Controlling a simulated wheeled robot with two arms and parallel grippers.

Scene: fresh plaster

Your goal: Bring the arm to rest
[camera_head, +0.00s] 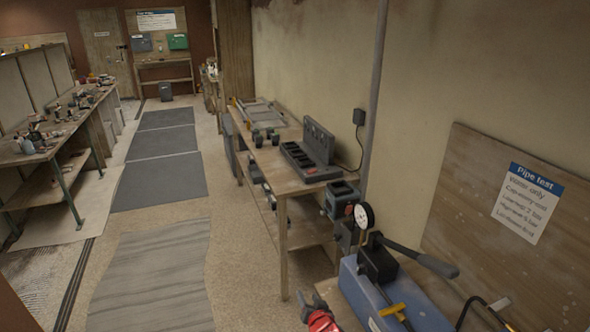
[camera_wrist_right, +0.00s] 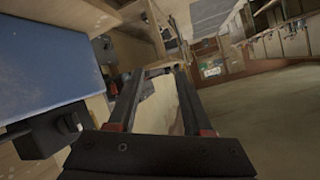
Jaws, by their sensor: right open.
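My right gripper (camera_head: 314,301) shows at the bottom of the head view, with red parts on it. It is left of the blue pump box (camera_head: 376,306) and in front of the wooden workbench. In the right wrist view the two dark fingers of the right gripper (camera_wrist_right: 161,72) stand apart with nothing between them. My left gripper is in neither view.
The blue box carries a round gauge (camera_head: 364,216) and a black lever (camera_head: 422,259). The wooden workbench (camera_head: 262,158) holds a dark charger-like rack (camera_head: 312,152). Grey mats (camera_head: 160,175) lie on the open floor to the left. A tool-covered bench (camera_head: 60,130) stands further left.

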